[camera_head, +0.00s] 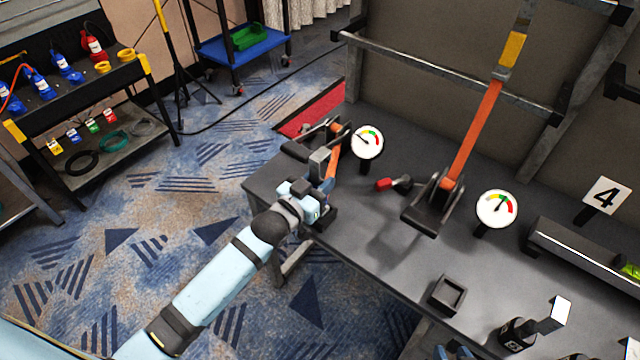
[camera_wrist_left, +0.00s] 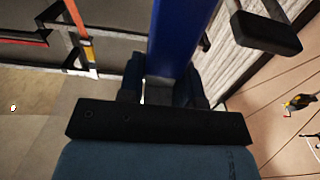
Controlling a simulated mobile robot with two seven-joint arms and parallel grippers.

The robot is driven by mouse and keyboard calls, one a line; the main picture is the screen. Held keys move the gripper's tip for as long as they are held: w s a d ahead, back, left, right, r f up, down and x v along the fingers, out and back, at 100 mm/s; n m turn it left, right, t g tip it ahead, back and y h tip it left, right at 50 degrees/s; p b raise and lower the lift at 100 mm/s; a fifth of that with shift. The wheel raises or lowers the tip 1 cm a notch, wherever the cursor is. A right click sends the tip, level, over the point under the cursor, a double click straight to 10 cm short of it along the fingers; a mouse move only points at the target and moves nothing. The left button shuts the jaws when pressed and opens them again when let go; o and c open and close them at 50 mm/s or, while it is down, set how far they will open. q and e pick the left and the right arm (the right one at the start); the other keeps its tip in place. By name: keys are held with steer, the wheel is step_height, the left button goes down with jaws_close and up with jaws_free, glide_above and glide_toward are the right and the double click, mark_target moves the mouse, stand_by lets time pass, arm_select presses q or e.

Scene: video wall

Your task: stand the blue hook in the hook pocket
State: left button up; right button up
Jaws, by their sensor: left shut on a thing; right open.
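In the left wrist view, a long blue bar, which looks like the blue hook (camera_wrist_left: 180,30), stands between the dark fingers of my left gripper (camera_wrist_left: 165,85), which is shut on it. In the head view my left gripper (camera_head: 322,192) is over the left end of the grey bench, beside the orange strap; the hook is hardly visible there. A small black square open-topped holder, seemingly the hook pocket (camera_head: 447,293), sits near the bench's front edge, apart from and right of my left gripper. My right gripper (camera_head: 455,352) shows only partly at the bottom edge.
The grey bench (camera_head: 370,220) carries two ratchets with orange straps (camera_head: 475,135), two dial gauges (camera_head: 368,142) (camera_head: 497,208), a red-and-black item (camera_head: 392,184) and a "4" sign (camera_head: 605,195). A black stand (camera_head: 517,335) is right of the square holder.

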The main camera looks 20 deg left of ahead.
arm_select(q)
steer(key=shift+f, duration=0.5)
steer(key=shift+f, duration=0.15)
steer(key=o, duration=0.9)
